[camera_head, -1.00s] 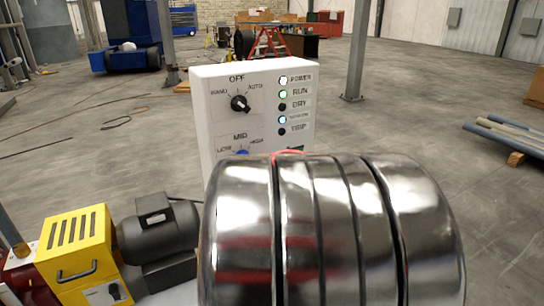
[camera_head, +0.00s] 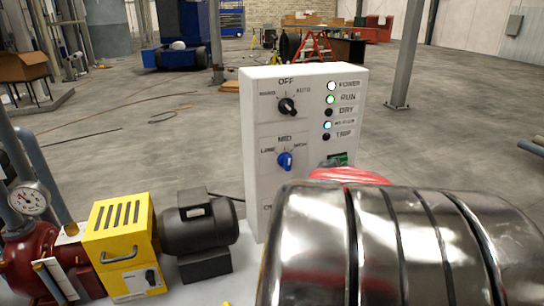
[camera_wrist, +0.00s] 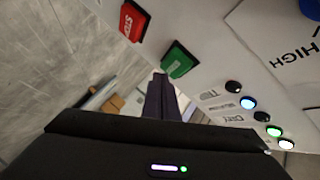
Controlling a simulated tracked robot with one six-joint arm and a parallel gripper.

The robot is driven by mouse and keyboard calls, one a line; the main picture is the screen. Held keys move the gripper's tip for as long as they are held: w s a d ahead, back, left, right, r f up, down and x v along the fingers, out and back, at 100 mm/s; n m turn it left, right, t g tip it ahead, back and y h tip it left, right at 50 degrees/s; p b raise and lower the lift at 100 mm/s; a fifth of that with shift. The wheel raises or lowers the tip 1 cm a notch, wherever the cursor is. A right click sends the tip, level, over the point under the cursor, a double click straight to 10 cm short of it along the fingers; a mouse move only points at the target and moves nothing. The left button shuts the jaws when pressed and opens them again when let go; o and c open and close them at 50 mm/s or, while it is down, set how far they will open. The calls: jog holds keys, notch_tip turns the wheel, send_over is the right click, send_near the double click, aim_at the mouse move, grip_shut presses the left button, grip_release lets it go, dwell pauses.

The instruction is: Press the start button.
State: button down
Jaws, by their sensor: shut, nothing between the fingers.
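The white control panel (camera_head: 256,150) stands upright in the head view. The green start button (camera_wrist: 180,60) shows in the wrist view, with its lettering partly legible, beside the red stop button (camera_wrist: 133,20). In the head view only a green bit of the start button (camera_head: 339,158) shows above my arm, which hides the panel's lower right. My gripper (camera_wrist: 160,82) is shut and empty, its dark fingertips just below the green button in the wrist view. A small gap shows in the picture, but I cannot tell the depth. The gripper is hidden in the head view.
On the panel are a black selector knob (camera_head: 287,107) and a blue one (camera_head: 285,161). The POWER (camera_head: 332,86), RUN (camera_head: 330,99) and a bluish lamp are lit; DRY and TRIP are dark. A yellow box (camera_head: 120,240) and a dark motor (camera_head: 198,230) stand left. Open floor lies behind.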

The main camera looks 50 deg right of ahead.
jog(key=s, duration=0.1)
jog(key=s+a, duration=0.1)
jog(key=s, duration=0.1)
jog(key=s+a, duration=0.1)
jog(key=shift+s+a, duration=0.15)
jog(key=shift+s, duration=0.05)
dwell(0.3)
dwell(0.6)
